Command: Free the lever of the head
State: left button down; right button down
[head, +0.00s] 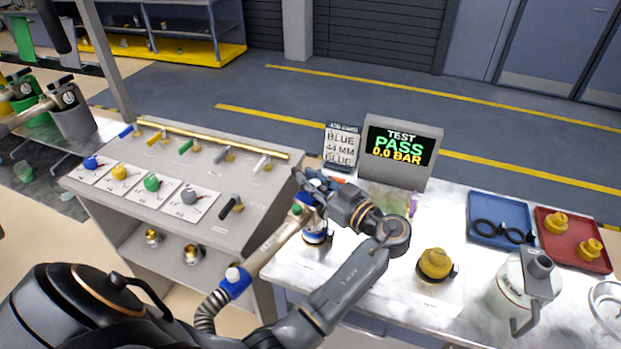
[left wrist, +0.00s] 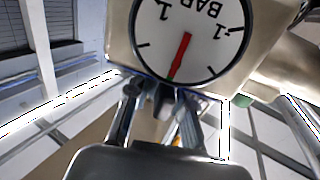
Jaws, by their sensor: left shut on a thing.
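The fill head (head: 268,250), a pale metal body with blue collars and a hose, lies at the centre of the head view, its upper end above a blue-ringed fitting (head: 316,236) on the bench. My left gripper (head: 318,188) is at that upper end. In the left wrist view the head's round gauge (left wrist: 188,40) has its red needle near the bottom of the dial. Just below it my left gripper (left wrist: 160,112) is shut on a dark, narrow part, seemingly the lever (left wrist: 164,98), mostly hidden by the fingers. My right gripper is not in view.
A display (head: 400,150) reads TEST PASS 0.0 BAR, beside a job card (head: 341,148). A yellow cap (head: 436,264), a white jug (head: 510,290), a blue tray (head: 482,238) and a red tray (head: 568,258) are to the right. A sloped console (head: 235,170) with coloured levers stands left.

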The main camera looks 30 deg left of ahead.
pick_arm(q)
jog(key=m+t+h+b, duration=0.1)
jog(key=m+t+b, duration=0.1)
jog(key=t+b, duration=0.1)
jog(key=shift+w+f+m+t, duration=0.1)
jog(key=shift+f+m+t, duration=0.05)
jog(key=shift+m+t, duration=0.3)
jog(key=shift+m+t+h+b, duration=0.75)
jog(key=shift+t+h, duration=0.05)
jog(key=shift+t, duration=0.35)
jog(key=shift+w+d+m+t+h+b, duration=0.15)
jog(key=shift+m+t+h+b, duration=0.25)
jog(key=shift+m+t+h, duration=0.5)
jog(key=shift+w+r+m+t+h, duration=0.1)
jog(key=shift+r+m+t+h, duration=0.2)
jog(key=shift+m+t+h, duration=0.6)
jog(key=shift+t+h, duration=0.4)
jog(key=shift+t, duration=0.1)
jog(key=shift+w+d+m+h, duration=0.1)
jog(key=shift+m+h, duration=0.2)
jog(key=shift+m, duration=0.1)
